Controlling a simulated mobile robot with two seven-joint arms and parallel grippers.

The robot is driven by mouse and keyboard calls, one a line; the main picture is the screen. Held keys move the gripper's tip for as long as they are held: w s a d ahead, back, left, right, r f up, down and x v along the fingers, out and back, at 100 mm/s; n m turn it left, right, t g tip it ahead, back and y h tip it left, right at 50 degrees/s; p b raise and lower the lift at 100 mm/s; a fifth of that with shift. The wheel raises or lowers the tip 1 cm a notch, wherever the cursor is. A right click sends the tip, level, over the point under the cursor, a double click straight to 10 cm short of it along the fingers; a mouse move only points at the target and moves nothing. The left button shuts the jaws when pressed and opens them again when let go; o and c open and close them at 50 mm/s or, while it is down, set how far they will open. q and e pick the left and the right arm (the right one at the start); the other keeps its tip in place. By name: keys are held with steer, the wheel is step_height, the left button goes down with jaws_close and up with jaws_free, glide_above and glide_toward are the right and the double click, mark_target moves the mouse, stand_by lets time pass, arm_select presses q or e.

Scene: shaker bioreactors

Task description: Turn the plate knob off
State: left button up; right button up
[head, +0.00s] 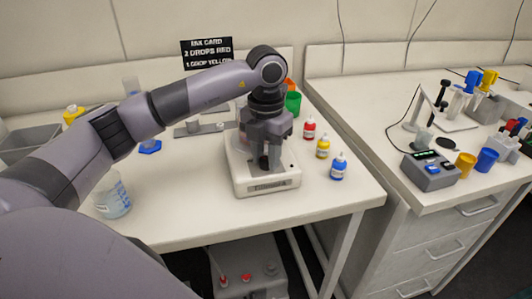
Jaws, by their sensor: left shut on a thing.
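A white plate device (240,183) with a labelled front panel stands near the front edge of the left bench. My left gripper (264,164) reaches down over it, with its grey fingers pointing downward. The fingers are shut on a small dark knob at the device's front part, which shows between the fingertips. The gripper and wrist cover most of the knob and part of the device's top, so the knob's turned position cannot be read. My right gripper is out of view.
Red (309,128), yellow (323,147) and blue (338,166) dropper bottles stand right of the device. A green cup (292,103) is behind it. A beaker (113,195) stands at the left. A grey device (430,170) sits on the right bench, across a gap.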

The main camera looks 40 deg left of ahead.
mark_target(266, 159)
arm_select(q)
steer(key=shift+r+n, duration=0.1)
steer(key=shift+n, duration=0.3)
steer(key=o, duration=1.1)
steer(key=shift+c, duration=0.2)
step_height(266, 159, up, 7)
steer(key=shift+r+b, duration=0.1)
steer(key=shift+b, duration=0.2)
